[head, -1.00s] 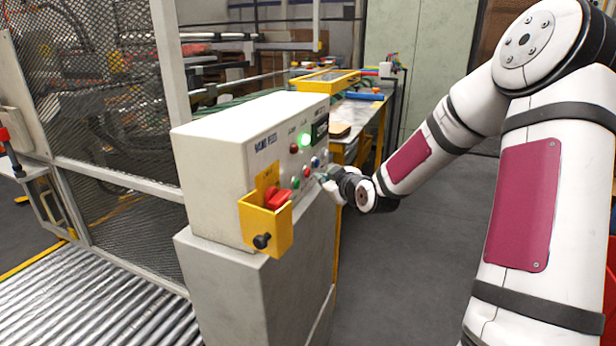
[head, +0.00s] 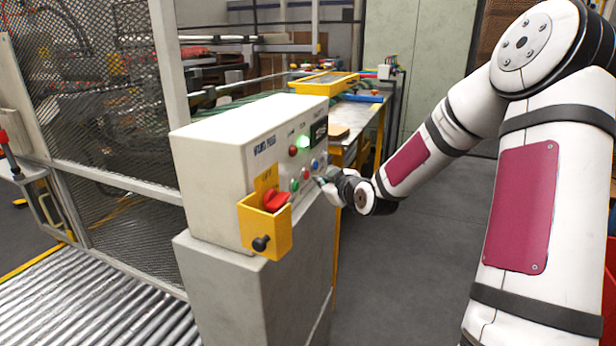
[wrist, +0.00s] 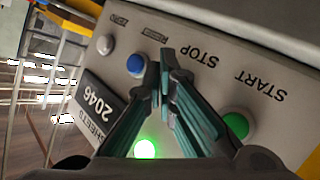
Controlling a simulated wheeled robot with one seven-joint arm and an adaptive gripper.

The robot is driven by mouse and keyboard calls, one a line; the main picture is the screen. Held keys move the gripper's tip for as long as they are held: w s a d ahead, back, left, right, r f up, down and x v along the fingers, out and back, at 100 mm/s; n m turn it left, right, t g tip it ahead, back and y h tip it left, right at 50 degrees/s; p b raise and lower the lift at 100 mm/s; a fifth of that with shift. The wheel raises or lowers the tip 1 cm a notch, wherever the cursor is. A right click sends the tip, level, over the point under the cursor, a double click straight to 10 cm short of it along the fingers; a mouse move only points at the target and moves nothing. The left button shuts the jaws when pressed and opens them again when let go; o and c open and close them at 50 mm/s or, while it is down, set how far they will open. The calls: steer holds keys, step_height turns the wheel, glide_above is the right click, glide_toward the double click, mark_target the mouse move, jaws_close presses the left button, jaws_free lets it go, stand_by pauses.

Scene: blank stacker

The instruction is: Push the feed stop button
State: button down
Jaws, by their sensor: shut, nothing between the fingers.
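The control console (head: 205,150) is a pale box on a grey pedestal. On its face, in the head view, sit a green button (head: 295,185), a red button (head: 306,173) and a blue button (head: 315,163) in a row. My gripper (head: 320,181) is shut and empty, close in front of this row. In the wrist view my gripper (wrist: 165,65) points at the panel beside the STOP label (wrist: 198,56), between the blue button (wrist: 137,65) and the green button (wrist: 235,125) near START. The red button is hidden behind the fingers there; I cannot tell whether they touch it.
A yellow bracket (head: 277,238) with a red switch (head: 277,200) juts from the console front. The face also has a lit green lamp (wrist: 145,148), a counter display (wrist: 88,105) and a grey-white button (wrist: 105,43). Rollers (head: 90,300) lie left; the floor right is clear.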

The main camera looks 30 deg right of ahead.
steer(key=shift+w, duration=0.1)
stand_by(0.3)
steer(key=shift+w+a, duration=0.25)
steer(key=shift+w+a+b, duration=0.35)
steer(key=shift+w+b, duration=0.05)
steer(key=shift+w, duration=0.05)
stand_by(0.9)
steer(key=shift+s, duration=0.15)
steer(key=shift+s+d+p, duration=0.55)
steer(key=shift+s+p, duration=0.05)
steer(key=shift+s, duration=0.05)
steer(key=shift+s+d+p, duration=0.75)
steer(key=shift+s+d, duration=0.05)
steer(key=shift+s, duration=0.2)
steer(key=shift+s+d+p, duration=0.7)
steer(key=shift+s+d, duration=0.05)
steer(key=shift+s, duration=0.2)
